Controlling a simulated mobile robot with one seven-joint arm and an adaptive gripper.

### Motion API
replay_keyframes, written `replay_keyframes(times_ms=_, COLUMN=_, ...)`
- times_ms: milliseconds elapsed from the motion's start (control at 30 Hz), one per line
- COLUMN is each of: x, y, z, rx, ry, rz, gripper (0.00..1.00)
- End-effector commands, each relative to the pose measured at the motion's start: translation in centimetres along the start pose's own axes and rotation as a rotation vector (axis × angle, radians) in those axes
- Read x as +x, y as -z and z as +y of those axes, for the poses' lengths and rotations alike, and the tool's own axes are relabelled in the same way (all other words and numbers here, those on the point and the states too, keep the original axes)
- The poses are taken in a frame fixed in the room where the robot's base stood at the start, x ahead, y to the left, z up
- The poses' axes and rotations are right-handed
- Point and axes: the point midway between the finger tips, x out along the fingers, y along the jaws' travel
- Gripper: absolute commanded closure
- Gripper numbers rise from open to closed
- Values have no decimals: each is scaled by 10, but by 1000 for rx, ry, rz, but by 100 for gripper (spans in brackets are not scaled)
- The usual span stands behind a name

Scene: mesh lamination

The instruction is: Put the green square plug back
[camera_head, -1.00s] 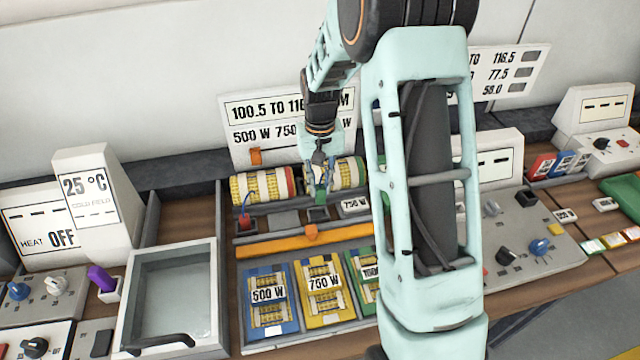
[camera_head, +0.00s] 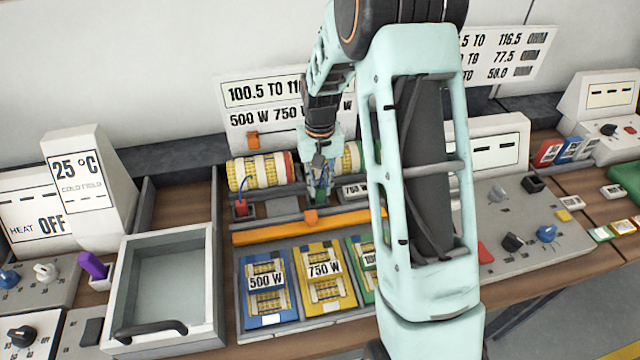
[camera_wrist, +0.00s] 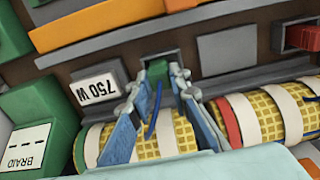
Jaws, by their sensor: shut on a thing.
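The green square plug (camera_wrist: 157,71) is between my gripper's (camera_wrist: 162,78) fingertips in the wrist view, with a blue cord (camera_wrist: 153,118) running from it. My gripper is shut on the plug. A small dark square socket (camera_wrist: 160,58) lies directly at the plug's end; I cannot tell whether the plug is seated in it. In the head view my gripper (camera_head: 318,190) points down in front of the yellow rolls, and the plug is largely hidden there.
Yellow banded rolls (camera_head: 258,171) lie behind the socket row. A red plug (camera_head: 241,207) stands to the left. A "750 W" label (camera_wrist: 96,88) sits beside the socket. An orange bar (camera_head: 270,234) and coloured cards (camera_head: 325,278) lie in front.

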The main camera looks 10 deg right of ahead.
Motion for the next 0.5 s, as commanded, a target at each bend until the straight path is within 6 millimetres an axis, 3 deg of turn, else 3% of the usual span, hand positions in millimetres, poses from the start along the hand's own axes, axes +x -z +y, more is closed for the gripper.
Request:
replay_keyframes(times_ms=167, x=0, y=0, z=0, rx=0, ry=0, rz=0, gripper=100)
replay_keyframes(times_ms=200, x=0, y=0, z=0, rx=0, ry=0, rz=0, gripper=80)
replay_keyframes(times_ms=367, x=0, y=0, z=0, rx=0, ry=0, rz=0, gripper=63)
replay_keyframes(times_ms=500, x=0, y=0, z=0, rx=0, ry=0, rz=0, gripper=62)
